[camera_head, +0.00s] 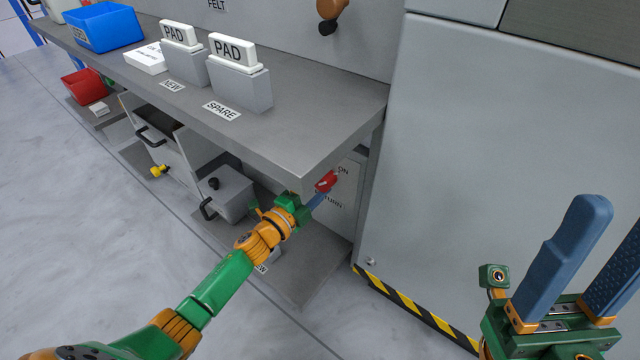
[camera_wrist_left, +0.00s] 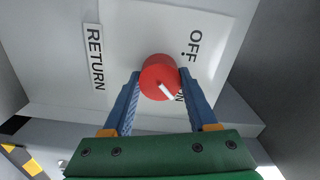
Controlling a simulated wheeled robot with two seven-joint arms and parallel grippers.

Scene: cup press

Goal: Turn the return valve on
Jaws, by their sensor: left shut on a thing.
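The return valve is a red round knob (camera_wrist_left: 158,75) with a white pointer mark, on a white plate (camera_wrist_left: 125,60) under the bench. Its pointer slants to the lower right in the left wrist view, toward the partly hidden ON label (camera_wrist_left: 181,95) and away from the OFF label (camera_wrist_left: 194,45). The red knob (camera_head: 326,181) also shows in the head view. My left gripper (camera_head: 319,196) is shut on the knob, with one blue finger on each side in the left wrist view (camera_wrist_left: 160,92). My right gripper (camera_head: 606,250) is open and empty at the right.
The bench edge (camera_head: 300,170) lies just above my left gripper. A large grey cabinet (camera_head: 470,160) stands to the right. Pads and a blue bin (camera_head: 103,28) sit on the bench.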

